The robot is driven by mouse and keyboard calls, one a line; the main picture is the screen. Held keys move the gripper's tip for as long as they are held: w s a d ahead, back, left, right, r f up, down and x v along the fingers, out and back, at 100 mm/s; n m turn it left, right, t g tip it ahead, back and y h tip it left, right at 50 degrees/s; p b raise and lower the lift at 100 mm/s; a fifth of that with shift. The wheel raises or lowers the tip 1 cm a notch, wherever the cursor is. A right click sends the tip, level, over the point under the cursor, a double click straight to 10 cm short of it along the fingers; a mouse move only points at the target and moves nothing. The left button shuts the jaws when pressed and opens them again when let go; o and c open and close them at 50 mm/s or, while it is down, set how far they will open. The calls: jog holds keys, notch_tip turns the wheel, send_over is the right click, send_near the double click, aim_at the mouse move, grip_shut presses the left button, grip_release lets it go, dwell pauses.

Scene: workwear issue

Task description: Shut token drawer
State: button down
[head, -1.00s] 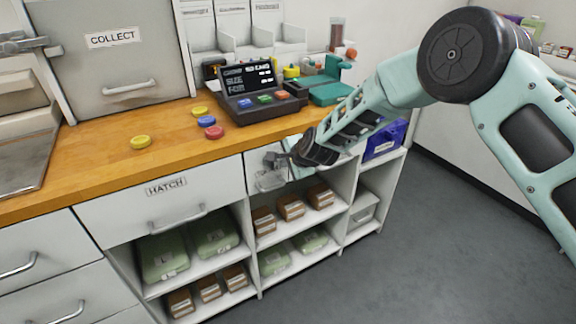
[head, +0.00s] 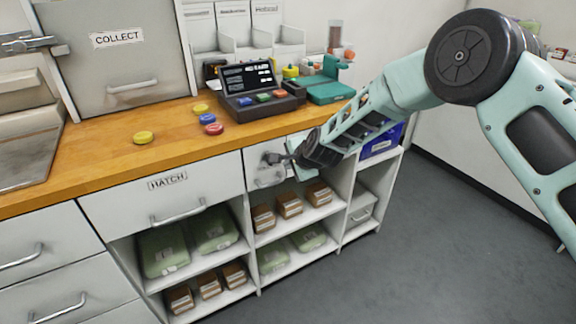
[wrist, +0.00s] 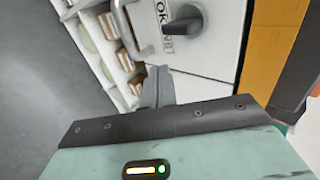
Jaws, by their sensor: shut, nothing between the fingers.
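The token drawer (head: 258,182) is the small white front under the counter, right of the HATCH drawer. It looks about level with the fronts beside it; a small gap cannot be ruled out. My wrist hides the drawer's right side in the head view.
The HATCH drawer (head: 140,203) is at left. Open shelves below hold brown boxes (head: 290,205) and green packs (head: 213,231). A blue bin (head: 380,146) stands at right. Tokens, a dark terminal (head: 258,92) and a teal device (head: 330,88) sit on the wooden counter. Floor at right is clear.

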jog(key=s+d+r+n+g+p, duration=0.1)
jog(key=s+d+r+n+g, duration=0.15)
jog(key=s+r, duration=0.5)
jog(key=s+d+r+n+g+p, duration=0.15)
jog(key=s+r+n, duration=0.25)
jog(key=s, duration=0.6)
jog(key=s+d+r+n+g, duration=0.1)
jog(key=s+d+r+n, duration=0.1)
jog(key=s+r+n, duration=0.5)
jog(key=s+d+r+n+g+h+p, duration=0.1)
jog(key=s+d+n+h, duration=0.1)
jog(key=s+d, duration=0.4)
jog(key=s+d+r+n+g+h+p, duration=0.1)
jog(key=s+d, duration=0.6)
jog(key=s, duration=0.8)
jog(key=shift+s+d+r+n+g+h+p, duration=0.2)
jog(key=shift+s+r+n+g+h+p, duration=0.3)
jog(key=shift+n+h, duration=0.5)
jog(key=shift+w, duration=0.15)
